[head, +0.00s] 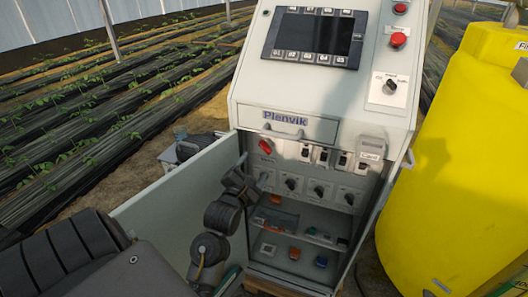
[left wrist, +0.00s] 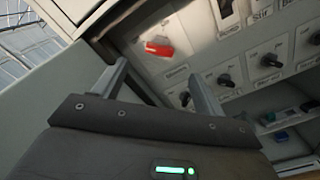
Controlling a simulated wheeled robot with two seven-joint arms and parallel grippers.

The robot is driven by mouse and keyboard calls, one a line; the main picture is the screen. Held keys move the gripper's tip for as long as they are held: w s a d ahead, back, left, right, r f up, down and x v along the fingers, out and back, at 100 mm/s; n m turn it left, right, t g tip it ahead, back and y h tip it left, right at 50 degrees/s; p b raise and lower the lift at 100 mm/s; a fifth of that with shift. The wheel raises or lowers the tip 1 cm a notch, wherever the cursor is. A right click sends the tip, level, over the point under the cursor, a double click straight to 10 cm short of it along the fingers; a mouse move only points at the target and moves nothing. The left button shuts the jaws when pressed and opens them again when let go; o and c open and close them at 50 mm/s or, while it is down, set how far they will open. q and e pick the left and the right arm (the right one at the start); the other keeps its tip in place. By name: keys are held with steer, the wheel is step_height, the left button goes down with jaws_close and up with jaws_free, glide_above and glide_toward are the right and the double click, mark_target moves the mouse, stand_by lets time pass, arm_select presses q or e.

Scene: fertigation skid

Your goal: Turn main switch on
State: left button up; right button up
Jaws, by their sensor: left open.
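The main switch appears to be the red rotary knob (head: 265,146) at the upper left of the open cabinet's inner panel. In the left wrist view the red knob (left wrist: 158,48) sits on a pale plate, its handle lying nearly level and slightly tilted. My left gripper (head: 252,168) is open and empty just in front of the panel, a little below and left of the knob. In the left wrist view its two fingers (left wrist: 156,72) stand apart with the knob beyond and between them, apparently not touching it. My right gripper is not in view.
A row of black rotary knobs (head: 319,191) lies right of my gripper, with small breakers (head: 323,156) above. The open cabinet door (head: 180,190) stands close on the left. Shelves below hold small parts. A yellow tank (head: 455,160) stands at the right.

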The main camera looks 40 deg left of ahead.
mark_target(266, 148)
arm_select(q)
steer(key=p+x, duration=0.1)
steer(key=x, duration=0.9)
steer(key=shift+c, duration=0.3)
steer(key=c, duration=0.9)
